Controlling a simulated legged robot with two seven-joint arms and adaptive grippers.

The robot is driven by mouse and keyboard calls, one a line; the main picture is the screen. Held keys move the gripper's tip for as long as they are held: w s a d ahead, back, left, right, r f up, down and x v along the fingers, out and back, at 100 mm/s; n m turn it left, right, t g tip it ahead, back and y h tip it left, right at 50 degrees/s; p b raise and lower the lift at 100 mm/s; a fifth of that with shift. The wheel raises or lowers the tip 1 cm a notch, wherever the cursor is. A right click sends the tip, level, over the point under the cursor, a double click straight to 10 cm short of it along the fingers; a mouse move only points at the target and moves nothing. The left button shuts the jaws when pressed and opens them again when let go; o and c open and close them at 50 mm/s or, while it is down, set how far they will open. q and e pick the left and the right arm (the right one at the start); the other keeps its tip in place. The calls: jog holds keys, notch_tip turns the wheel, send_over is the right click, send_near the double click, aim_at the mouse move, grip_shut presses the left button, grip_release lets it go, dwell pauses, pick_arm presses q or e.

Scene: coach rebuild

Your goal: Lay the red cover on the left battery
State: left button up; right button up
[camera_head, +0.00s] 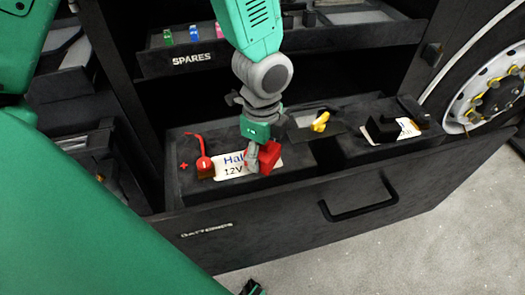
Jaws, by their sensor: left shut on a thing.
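My left gripper (262,166) is shut on the red cover (270,156), over the left battery's label. The left battery (290,170) is a dark block with a white "12V" label (232,171) in the open drawer. A red plus mark and a red terminal with a red cable (203,163) are at its left end. The cover is to the right of that terminal, apart from it. Gripper and cover hide part of the label. I cannot tell whether the cover touches the battery top.
The drawer front (290,215), marked "BATTERIES", has a black handle (358,203). A yellow-handled part (320,122) lies behind the left battery's right end. A second battery with a black part (383,130) is to the right. A "SPARES" tray (190,60) overhangs behind. A wheel (492,95) is far right.

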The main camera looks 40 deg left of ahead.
pick_arm(q)
jog(key=o, duration=1.1)
notch_tip(320, 180, up, 12)
jog(key=p, duration=0.3)
jog(key=shift+w+r+p, duration=0.1)
jog(key=shift+p, duration=0.25)
